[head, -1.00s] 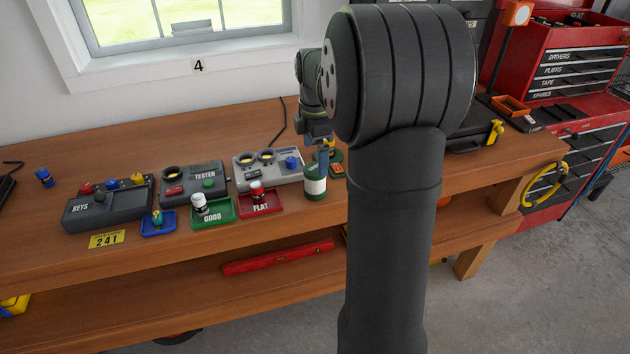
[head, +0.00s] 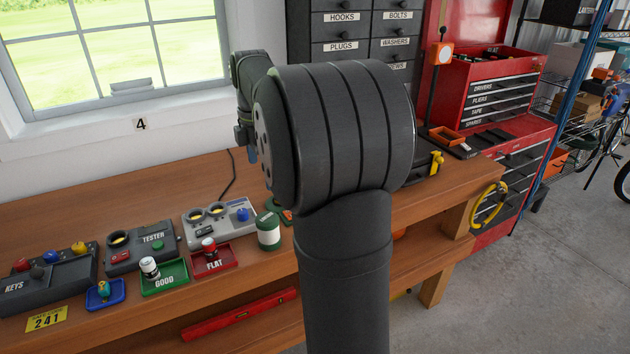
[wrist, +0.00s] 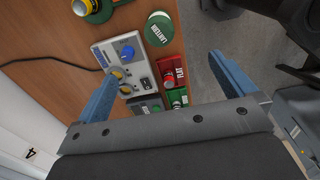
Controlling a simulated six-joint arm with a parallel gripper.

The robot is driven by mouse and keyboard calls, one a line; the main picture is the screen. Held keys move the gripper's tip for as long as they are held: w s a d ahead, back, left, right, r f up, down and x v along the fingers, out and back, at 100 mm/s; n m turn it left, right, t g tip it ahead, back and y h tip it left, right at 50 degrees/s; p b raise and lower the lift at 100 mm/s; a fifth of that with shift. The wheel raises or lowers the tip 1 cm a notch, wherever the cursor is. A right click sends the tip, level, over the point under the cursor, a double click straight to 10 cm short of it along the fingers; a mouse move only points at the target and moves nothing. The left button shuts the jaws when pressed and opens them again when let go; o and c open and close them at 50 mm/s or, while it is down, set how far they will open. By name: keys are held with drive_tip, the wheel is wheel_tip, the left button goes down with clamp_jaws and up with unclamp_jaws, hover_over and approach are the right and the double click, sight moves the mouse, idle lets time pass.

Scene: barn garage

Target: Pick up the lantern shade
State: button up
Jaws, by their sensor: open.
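The lantern shade appears to be the green-capped white cylinder (head: 268,232) standing upright on the bench, right of the red FLAT tray. In the wrist view its round green top (wrist: 158,29) reads LANTERN. A green round base with a yellow top (wrist: 84,9) stands near it, mostly hidden behind my arm in the head view. My gripper (wrist: 163,65) is open, its two blue fingers wide apart with nothing between them. It is above the bench, and the shade shows beyond the fingertips, apart from them. My arm hides much of the gripper in the head view.
The grey two-gauge unit (head: 220,222), TESTER box (head: 142,248) and KEYS box (head: 45,282) stand left of the shade. The red FLAT tray (head: 228,262), green GOOD tray (head: 165,284) and blue tray (head: 105,294) lie in front. The bench behind is mostly clear.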

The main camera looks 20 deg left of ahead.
sight(267, 215)
drive_tip(key=c, duration=0.4)
drive_tip(key=shift+c, duration=0.2)
drive_tip(key=f+m, duration=0.3)
drive_tip(key=f, duration=0.2)
drive_tip(key=f+m, duration=0.3)
drive_tip(key=f, duration=0.2)
drive_tip(key=f+m, duration=0.2)
drive_tip(key=f, duration=0.3)
drive_tip(key=shift+w+a+m, duration=0.15)
drive_tip(key=shift+w+m, duration=0.2)
drive_tip(key=shift+m, duration=0.05)
drive_tip(key=shift+s+f, duration=0.15)
drive_tip(key=shift+f, duration=1.2)
drive_tip(key=shift+s+f, duration=0.15)
drive_tip(key=shift+f, duration=1.15)
